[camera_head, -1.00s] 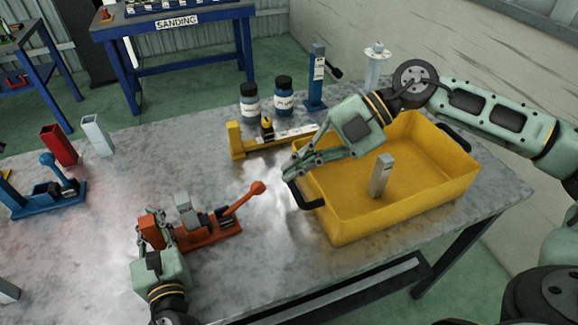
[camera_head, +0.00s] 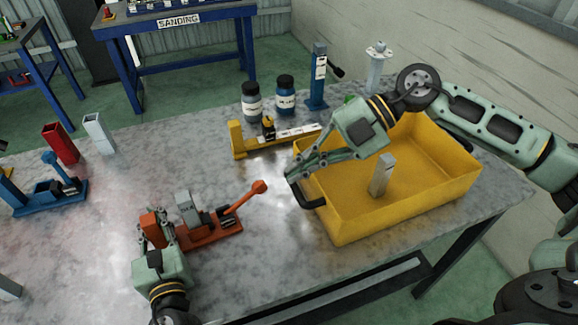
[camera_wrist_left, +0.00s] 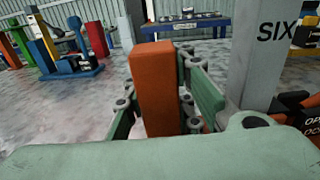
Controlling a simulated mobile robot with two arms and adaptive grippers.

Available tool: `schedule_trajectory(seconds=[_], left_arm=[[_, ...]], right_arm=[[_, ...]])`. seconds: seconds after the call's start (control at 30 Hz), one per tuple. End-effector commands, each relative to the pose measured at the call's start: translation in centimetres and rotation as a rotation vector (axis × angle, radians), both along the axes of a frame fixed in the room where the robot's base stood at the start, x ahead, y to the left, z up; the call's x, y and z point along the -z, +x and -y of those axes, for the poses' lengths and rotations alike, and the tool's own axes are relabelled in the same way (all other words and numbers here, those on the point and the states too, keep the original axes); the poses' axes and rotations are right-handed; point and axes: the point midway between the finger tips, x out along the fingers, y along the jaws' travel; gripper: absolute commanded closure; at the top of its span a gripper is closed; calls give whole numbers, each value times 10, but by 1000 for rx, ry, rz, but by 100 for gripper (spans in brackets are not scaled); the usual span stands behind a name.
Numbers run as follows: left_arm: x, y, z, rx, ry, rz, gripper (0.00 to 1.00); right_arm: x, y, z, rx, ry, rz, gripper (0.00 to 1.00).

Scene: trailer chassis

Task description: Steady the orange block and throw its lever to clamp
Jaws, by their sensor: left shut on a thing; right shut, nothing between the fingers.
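The orange block (camera_head: 208,233) is a clamp fixture on the table's near left part. A grey upright piece (camera_head: 188,209) stands in the fixture; in the left wrist view the grey piece (camera_wrist_left: 262,55) reads "SIX". My left gripper (camera_head: 155,232) is shut on the fixture's upright orange end, which shows between the fingers in the left wrist view (camera_wrist_left: 155,88). My right gripper (camera_head: 294,172) is shut and empty, above the left rim of the yellow bin, apart from the lever knob.
The yellow bin (camera_head: 345,227) holds a grey block (camera_head: 382,174). A blue fixture (camera_head: 45,197) is at left. Table between lever and bin is clear.

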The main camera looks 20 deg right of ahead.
Motion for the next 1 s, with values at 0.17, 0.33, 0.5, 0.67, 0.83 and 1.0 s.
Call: schedule_trajectory(seconds=[0.17,0.33,0.5,0.67,0.83,1.0], left_arm=[[-1,0,0,0,0,1,100],[-1,0,0,0,0,1,100],[-1,0,0,0,0,1,100],[-1,0,0,0,0,1,100],[-1,0,0,1,0,1,100],[-1,0,0,1,0,1,100]], right_arm=[[20,2,-33,-6,4,0,100],[40,6,-63,-5,3,2,100],[58,23,-64,2,2,-1,100],[67,33,-61,1,2,0,100],[71,37,-60,-1,1,1,100],[71,36,-59,-1,1,1,100]])
